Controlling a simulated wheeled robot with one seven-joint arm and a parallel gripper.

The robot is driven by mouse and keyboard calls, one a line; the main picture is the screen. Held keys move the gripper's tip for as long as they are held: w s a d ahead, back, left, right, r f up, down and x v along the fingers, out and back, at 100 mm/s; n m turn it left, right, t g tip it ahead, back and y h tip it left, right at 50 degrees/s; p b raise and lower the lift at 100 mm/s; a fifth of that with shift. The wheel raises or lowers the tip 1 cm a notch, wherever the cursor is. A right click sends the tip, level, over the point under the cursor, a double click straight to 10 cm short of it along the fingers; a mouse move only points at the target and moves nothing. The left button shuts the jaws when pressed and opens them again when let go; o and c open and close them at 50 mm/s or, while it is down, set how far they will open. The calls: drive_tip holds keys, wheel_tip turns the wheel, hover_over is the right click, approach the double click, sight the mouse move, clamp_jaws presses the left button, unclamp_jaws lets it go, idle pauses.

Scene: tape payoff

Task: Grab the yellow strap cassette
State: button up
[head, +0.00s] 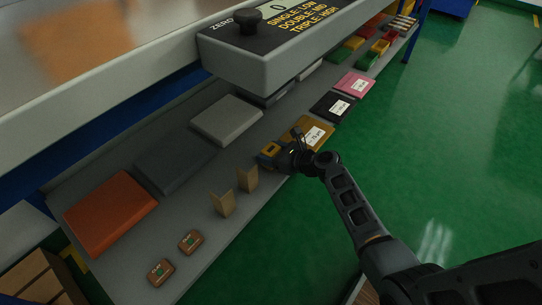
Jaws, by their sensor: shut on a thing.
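My gripper (274,155) reaches in from the lower right, over the front part of the grey shelf. It is shut on a small yellow block with dark parts, which looks like the yellow strap cassette (268,150). The gripper hides part of it, and I cannot tell whether it touches the shelf. Just behind the gripper, to the right, lies a flat mustard-yellow pad (316,127) with a white label, partly covered by my wrist.
The grey shelf (190,228) also holds an orange pad (110,212), grey pads, two tan upright brackets (222,204), two small brown tins (190,241), a black pad (333,106) and a pink pad (355,84). A grey housing (270,62) overhangs the shelf. Green floor (450,150) is clear at right.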

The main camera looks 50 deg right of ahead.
drive_tip(key=shift+c, duration=0.8)
